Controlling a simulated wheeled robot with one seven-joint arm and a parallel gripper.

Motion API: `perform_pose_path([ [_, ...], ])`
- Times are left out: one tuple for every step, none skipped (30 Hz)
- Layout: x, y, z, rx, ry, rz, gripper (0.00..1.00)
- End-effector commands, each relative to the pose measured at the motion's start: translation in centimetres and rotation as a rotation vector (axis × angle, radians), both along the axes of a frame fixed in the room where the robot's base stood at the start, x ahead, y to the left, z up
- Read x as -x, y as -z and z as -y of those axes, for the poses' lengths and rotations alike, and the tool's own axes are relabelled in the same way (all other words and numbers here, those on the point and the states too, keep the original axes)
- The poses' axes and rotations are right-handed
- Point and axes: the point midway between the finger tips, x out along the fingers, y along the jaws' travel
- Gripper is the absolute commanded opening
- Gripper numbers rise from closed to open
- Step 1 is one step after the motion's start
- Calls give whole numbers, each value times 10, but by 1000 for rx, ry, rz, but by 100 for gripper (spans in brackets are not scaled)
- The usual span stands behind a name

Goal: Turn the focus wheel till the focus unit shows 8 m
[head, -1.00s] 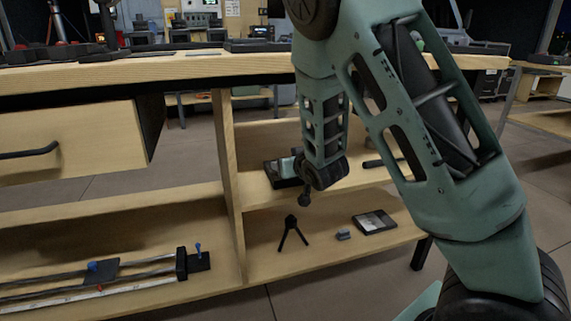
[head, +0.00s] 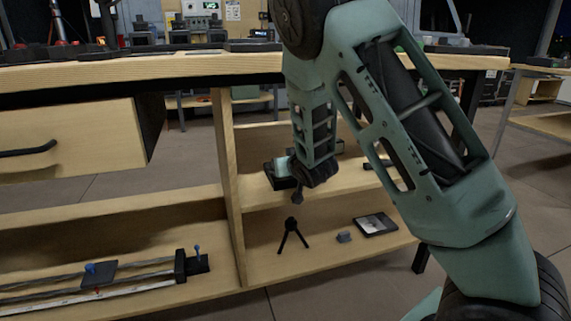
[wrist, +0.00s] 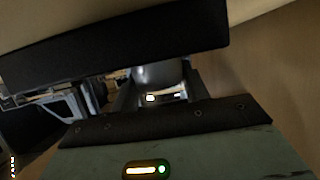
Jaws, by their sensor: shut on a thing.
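A dark box (head: 283,184), which looks like the focus unit, sits on the upper shelf in the head view, partly covered by my arm. My gripper's teal body shows over it; its fingertips are hidden there. In the wrist view my gripper (wrist: 160,96) reaches away between dark fingers and is shut on a grey rounded piece (wrist: 158,73), seemingly the focus wheel. Bright reflections show at its base. The teal body with a lit indicator in front is mine. No distance reading is legible in either view.
A large dark bar (wrist: 110,50) crosses close above my gripper in the wrist view. In the head view, a small tripod (head: 291,226), a small grey block (head: 344,237) and a flat dark frame (head: 375,224) lie on the lower shelf. A slider rail (head: 140,270) lies at left, below the open drawer (head: 70,140).

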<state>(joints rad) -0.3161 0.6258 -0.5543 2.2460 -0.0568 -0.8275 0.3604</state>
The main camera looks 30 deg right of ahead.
Motion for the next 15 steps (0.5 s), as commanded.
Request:
perform_pose_path([
  [-1, -2, -1, 0, 14, 1, 22],
  [-1, -2, -1, -1, 26, 1, 22],
  [-1, -2, -1, 0, 40, 1, 22],
  [-1, -2, -1, 0, 50, 1, 22],
  [-1, -2, -1, 0, 61, 1, 22],
  [0, -1, -1, -1, 70, 1, 22],
  [0, -1, -1, -1, 76, 1, 22],
  [0, -1, -1, 0, 79, 1, 22],
  [0, -1, -1, -1, 82, 1, 22],
  [0, -1, -1, 0, 82, 1, 22],
  [0, -1, 0, 0, 82, 1, 22],
  [0, -1, 0, 0, 82, 1, 22],
  [0, -1, 0, 0, 82, 1, 22],
  [0, -1, 0, 0, 82, 1, 22],
  [0, -1, 0, 0, 82, 1, 22],
])
